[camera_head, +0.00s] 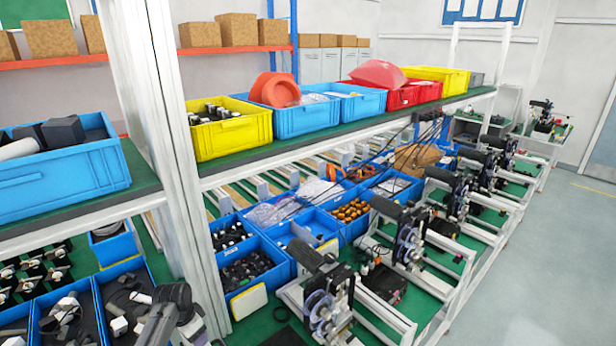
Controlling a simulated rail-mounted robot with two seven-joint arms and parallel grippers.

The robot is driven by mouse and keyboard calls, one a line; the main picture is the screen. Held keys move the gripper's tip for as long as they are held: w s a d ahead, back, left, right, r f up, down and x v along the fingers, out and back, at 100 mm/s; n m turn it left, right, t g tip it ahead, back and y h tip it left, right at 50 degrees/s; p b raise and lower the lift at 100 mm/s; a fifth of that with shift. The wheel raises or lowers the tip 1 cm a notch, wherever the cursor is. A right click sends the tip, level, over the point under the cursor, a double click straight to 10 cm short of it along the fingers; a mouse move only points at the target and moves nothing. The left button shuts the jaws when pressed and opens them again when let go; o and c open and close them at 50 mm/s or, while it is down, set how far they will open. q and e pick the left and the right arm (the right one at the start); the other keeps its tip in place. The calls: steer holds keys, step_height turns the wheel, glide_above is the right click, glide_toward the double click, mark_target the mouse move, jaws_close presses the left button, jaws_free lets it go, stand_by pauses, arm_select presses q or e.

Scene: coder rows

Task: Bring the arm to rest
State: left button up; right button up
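A grey and black jointed piece (168,316) rises from the bottom edge at the lower left. It looks like part of my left arm, in front of the blue bins. I cannot make out two fingertips on it, so whether the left gripper is open or shut does not show. Nothing can be seen held there. My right arm and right gripper are not in view.
White posts (178,150) carry a shelf with a yellow bin (232,136) and blue bins (352,104). Below are parts bins (252,270) on a green bench. Coder machines (328,305) stand in a row on the right. Open floor (560,270) lies beyond.

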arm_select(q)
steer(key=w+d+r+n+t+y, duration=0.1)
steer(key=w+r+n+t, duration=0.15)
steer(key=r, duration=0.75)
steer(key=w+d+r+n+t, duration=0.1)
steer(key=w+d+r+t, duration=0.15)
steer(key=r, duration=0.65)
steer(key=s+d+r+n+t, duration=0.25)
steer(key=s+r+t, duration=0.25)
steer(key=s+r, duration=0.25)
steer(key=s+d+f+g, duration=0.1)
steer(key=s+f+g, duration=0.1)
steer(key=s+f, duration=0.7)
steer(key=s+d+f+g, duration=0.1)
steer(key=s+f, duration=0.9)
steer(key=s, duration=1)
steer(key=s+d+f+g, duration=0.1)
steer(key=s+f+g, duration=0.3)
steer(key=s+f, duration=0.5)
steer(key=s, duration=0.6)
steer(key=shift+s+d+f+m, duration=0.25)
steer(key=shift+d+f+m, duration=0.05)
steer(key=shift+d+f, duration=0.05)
